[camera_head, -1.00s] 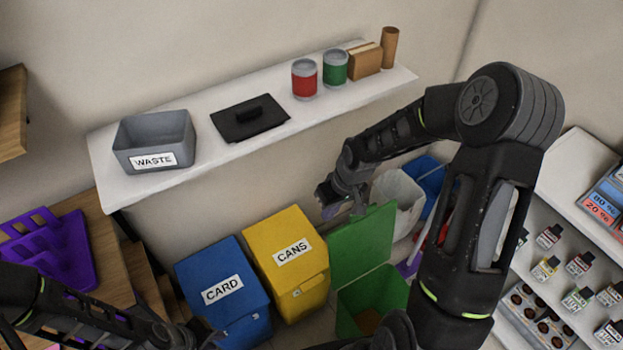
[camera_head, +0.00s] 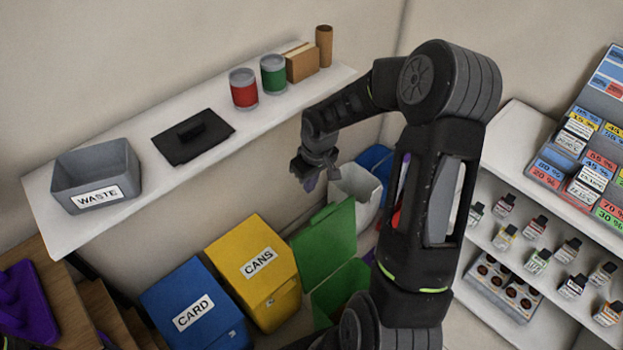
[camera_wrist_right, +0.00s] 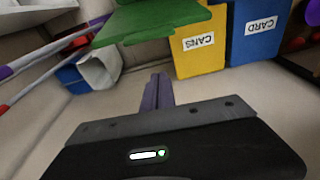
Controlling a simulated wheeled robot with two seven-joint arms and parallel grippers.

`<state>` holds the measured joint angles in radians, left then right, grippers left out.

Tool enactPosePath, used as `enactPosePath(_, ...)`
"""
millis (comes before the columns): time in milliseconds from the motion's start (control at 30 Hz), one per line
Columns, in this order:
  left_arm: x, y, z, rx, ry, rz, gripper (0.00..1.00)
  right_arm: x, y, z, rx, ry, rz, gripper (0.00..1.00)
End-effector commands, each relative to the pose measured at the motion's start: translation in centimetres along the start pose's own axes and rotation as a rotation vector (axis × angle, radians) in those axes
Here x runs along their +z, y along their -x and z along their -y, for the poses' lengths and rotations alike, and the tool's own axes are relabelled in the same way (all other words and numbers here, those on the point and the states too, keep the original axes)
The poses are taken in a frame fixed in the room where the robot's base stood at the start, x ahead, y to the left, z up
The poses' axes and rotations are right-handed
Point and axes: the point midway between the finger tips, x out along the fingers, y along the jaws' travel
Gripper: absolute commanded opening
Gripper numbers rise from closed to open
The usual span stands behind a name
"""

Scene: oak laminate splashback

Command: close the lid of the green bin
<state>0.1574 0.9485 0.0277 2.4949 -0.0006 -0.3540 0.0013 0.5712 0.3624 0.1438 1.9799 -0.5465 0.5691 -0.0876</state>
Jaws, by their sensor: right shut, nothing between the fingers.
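The green bin (camera_head: 343,287) stands on the floor right of the yellow bin, partly hidden by my right arm. Its green lid (camera_head: 326,246) is open and stands up at the back of the bin. The lid also shows at the top of the right wrist view (camera_wrist_right: 150,22). My right gripper (camera_head: 309,184) is above and behind the lid's upper edge, on the wall side, apart from it in the head view. Its fingers (camera_wrist_right: 158,92) are shut and empty in the wrist view. My left gripper is not in view.
A yellow CANS bin (camera_head: 253,285) and blue CARD bin (camera_head: 193,308) stand left of the green bin. A white shelf (camera_head: 215,145) with a WASTE tub (camera_head: 95,175) and cans runs above. A white bin (camera_head: 355,188) is behind, with bottle shelves (camera_head: 530,225) at right.

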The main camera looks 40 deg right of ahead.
Motion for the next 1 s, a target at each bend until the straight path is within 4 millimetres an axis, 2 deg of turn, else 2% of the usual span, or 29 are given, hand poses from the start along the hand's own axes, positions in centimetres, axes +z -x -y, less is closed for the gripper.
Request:
enactPosePath(300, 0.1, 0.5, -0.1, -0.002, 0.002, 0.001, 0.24, 0.1, -6.5, 0.1, -0.003, 0.001, 0.004, 0.0)
enactPosePath(400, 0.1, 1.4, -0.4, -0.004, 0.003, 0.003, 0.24, 1.7, -5.4, 0.0, 0.0, 0.0, 0.001, 0.0)
enactPosePath(600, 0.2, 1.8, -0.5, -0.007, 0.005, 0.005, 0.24, 3.5, -5.0, 0.1, -0.001, 0.0, -0.001, 0.0)
enactPosePath(1000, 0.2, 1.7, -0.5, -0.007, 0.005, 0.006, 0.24, 3.8, -5.0, 0.1, -0.001, 0.0, -0.001, 0.0)
